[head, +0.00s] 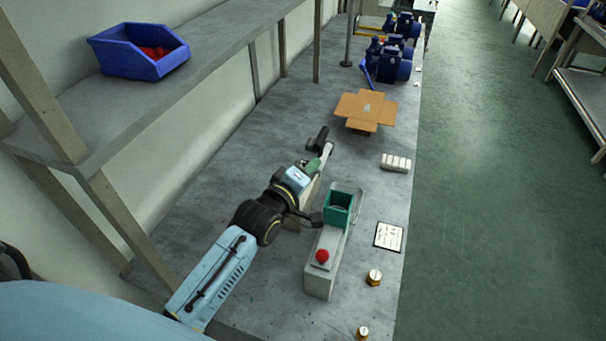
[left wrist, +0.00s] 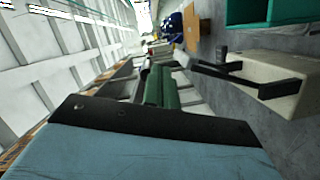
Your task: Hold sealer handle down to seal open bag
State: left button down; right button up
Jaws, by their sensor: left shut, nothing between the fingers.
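The sealer, as far as I can tell, is the pale narrow device with a green part (head: 313,165) and a dark handle end (head: 319,138), partly hidden behind my left wrist. A green rounded part (left wrist: 160,87) shows beyond my wrist housing in the left wrist view. My left gripper (head: 315,219) is shut and empty, its dark fingers beside the grey station; they also show in the left wrist view (left wrist: 262,84). I cannot make out the open bag clearly. My right gripper is not in view.
A grey station with a red button (head: 322,256) and green box (head: 339,208) stands right of my gripper. Brass parts (head: 374,277), a printed card (head: 388,236), white pieces (head: 396,162), an open carton (head: 366,109) and blue pumps (head: 393,66) are on the bench. A shelf holds a blue bin (head: 128,60).

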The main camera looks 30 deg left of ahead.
pick_arm(q)
jog(key=s, duration=0.3)
jog(key=shift+s+a+r, duration=0.15)
jog(key=shift+s+a, duration=0.05)
jog(key=shift+a, duration=0.05)
dwell(0.9)
